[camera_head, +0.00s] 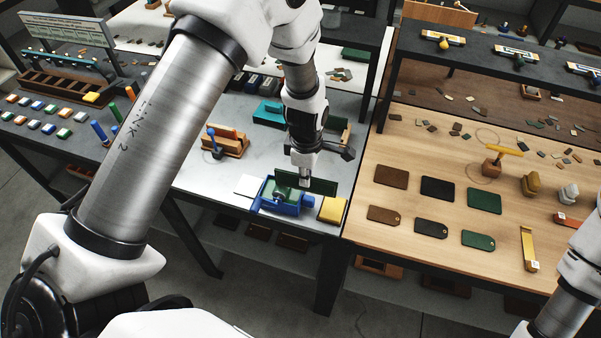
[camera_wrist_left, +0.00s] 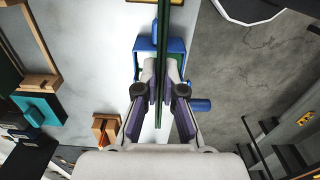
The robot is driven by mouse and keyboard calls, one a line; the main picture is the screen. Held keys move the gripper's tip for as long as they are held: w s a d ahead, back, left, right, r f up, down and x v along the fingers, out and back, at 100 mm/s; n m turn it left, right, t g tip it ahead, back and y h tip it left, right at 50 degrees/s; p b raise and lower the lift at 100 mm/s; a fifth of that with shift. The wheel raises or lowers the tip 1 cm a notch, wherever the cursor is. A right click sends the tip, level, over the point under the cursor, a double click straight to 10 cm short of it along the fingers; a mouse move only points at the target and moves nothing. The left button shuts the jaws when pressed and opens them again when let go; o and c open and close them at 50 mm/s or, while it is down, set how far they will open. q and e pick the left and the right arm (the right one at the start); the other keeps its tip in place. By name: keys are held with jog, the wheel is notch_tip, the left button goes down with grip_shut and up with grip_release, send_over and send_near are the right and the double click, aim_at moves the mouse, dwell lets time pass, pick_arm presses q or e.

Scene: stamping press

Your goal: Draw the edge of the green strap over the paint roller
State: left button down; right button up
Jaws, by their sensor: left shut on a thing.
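My left gripper (camera_head: 304,182) is shut on the dark green strap (camera_head: 322,186), which stands on edge between the jaws. In the left wrist view the strap (camera_wrist_left: 162,120) shows as a thin green line between the left gripper's fingers (camera_wrist_left: 163,82). The blue paint roller holder (camera_head: 292,210) sits on the pale table just below and in front of the strap. It also shows in the left wrist view (camera_wrist_left: 145,62), partly hidden by the strap and fingers. A greenish roller part (camera_head: 281,197) shows in the holder. I cannot tell whether the strap touches it.
A wooden stand (camera_head: 226,145) and a teal tool (camera_head: 268,112) are farther back. The wooden table (camera_head: 440,260) at right carries leather pieces. The table's front edge is close.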

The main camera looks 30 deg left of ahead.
pick_arm(q)
notch_tip(320, 180, up, 3)
jog(key=shift+f+p, duration=0.1)
jog(key=shift+p, duration=0.9)
jog(key=shift+r, duration=2.15)
